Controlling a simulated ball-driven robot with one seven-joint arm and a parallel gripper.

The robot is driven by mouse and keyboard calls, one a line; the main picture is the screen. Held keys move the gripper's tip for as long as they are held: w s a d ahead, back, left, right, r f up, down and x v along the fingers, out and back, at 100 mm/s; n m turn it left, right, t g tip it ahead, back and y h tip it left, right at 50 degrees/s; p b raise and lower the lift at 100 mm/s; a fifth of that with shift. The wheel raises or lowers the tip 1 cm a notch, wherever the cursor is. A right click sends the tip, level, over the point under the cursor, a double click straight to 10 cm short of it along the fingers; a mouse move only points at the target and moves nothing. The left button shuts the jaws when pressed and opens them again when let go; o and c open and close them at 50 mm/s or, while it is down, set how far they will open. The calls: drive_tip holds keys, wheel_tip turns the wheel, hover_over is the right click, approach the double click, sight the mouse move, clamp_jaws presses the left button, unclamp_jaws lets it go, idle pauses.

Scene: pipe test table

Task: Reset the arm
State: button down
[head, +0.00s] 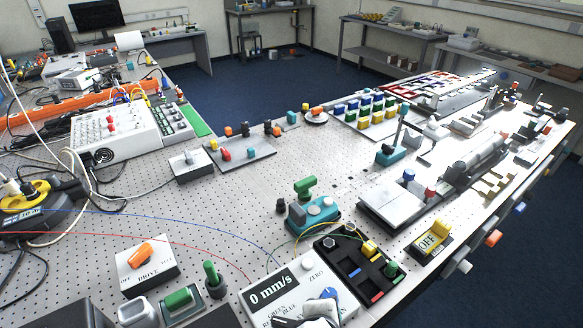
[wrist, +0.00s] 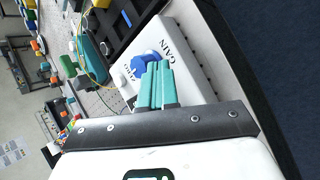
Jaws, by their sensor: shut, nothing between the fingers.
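My gripper (wrist: 158,68) shows in the wrist view with its teal fingers shut together and nothing between them. Its fingertips appear close to a blue knob (wrist: 145,64) on a white panel (wrist: 185,62) marked GAIN. I cannot tell whether they touch the knob. In the head view the white display box (head: 272,295), reading 0 mm/s, stands at the bottom edge, with the blue knob (head: 329,293) at its right side. The fingers are not clear in the head view.
A black tray (head: 345,272) with small coloured parts lies beside the display box. A yellow OFF switch (head: 432,240) is to its right, a green-handled lever (head: 212,277) and orange DRIVE switch (head: 140,254) to its left. The perforated tabletop (head: 235,205) has free room mid-table.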

drive_tip(key=s+d+f+m+g+b, duration=0.1)
drive_tip(key=s+d+f+m+g, duration=0.15)
drive_tip(key=d+f+m, duration=0.45)
drive_tip(key=s+d+f+m+g+y+b, duration=0.1)
drive_tip(key=s+d+f+m, duration=0.3)
drive_tip(key=s+d+m, duration=0.2)
drive_tip(key=s+d+f+m+g+y+b, duration=0.2)
drive_tip(key=s+d+f+m, duration=0.2)
drive_tip(key=s, duration=0.7)
drive_tip(key=d+m, duration=0.2)
drive_tip(key=d, duration=0.1)
drive_tip(key=shift+s+f, duration=0.15)
drive_tip(key=shift+s, duration=0.05)
